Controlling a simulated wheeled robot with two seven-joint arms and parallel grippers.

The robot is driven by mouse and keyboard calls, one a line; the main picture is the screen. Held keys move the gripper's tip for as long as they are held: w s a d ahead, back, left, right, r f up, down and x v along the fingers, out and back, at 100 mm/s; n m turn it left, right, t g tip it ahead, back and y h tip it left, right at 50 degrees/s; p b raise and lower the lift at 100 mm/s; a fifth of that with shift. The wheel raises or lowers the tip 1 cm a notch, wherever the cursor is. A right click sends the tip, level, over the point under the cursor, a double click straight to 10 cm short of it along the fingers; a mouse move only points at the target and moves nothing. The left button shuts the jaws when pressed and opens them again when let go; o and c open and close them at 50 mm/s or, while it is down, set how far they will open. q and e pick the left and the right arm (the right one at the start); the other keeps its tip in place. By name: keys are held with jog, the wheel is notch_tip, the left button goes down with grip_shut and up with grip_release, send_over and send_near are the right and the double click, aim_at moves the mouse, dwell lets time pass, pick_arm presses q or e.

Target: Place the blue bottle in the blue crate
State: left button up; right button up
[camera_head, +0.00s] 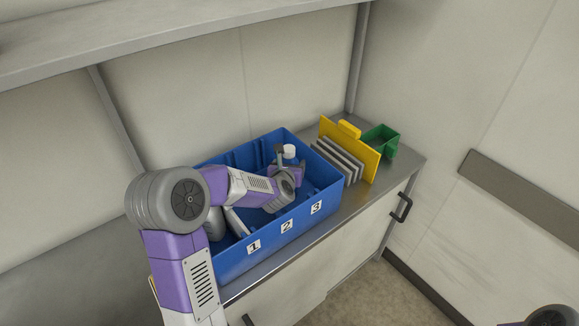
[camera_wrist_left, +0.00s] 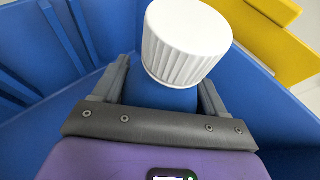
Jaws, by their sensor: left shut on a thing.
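The blue crate (camera_head: 232,265) stands on the metal counter, with labels 1, 2 and 3 on its front wall. Its blue wall also shows in the left wrist view (camera_wrist_left: 45,65). The blue bottle with a white ribbed cap (camera_wrist_left: 187,40) is between the fingers of my left gripper (camera_wrist_left: 160,92). In the head view the white cap (camera_head: 289,151) shows near the crate's far right end, inside the outline of its walls. My left gripper (camera_head: 280,165) is shut on the bottle there. The bottle's lower part is hidden, so I cannot tell whether it touches the crate floor.
A yellow panel (camera_head: 362,158) and several grey plates (camera_head: 338,160) stand just right of the crate. A green bin (camera_head: 382,139) is behind them at the counter's end. A grey shelf (camera_head: 170,40) runs above. A grey-white item (camera_head: 237,222) lies in the crate's left part.

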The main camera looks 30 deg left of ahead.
pick_arm(q)
jog(key=shift+r, duration=0.15)
jog(key=o, duration=1.5)
jog(key=shift+c, duration=0.2)
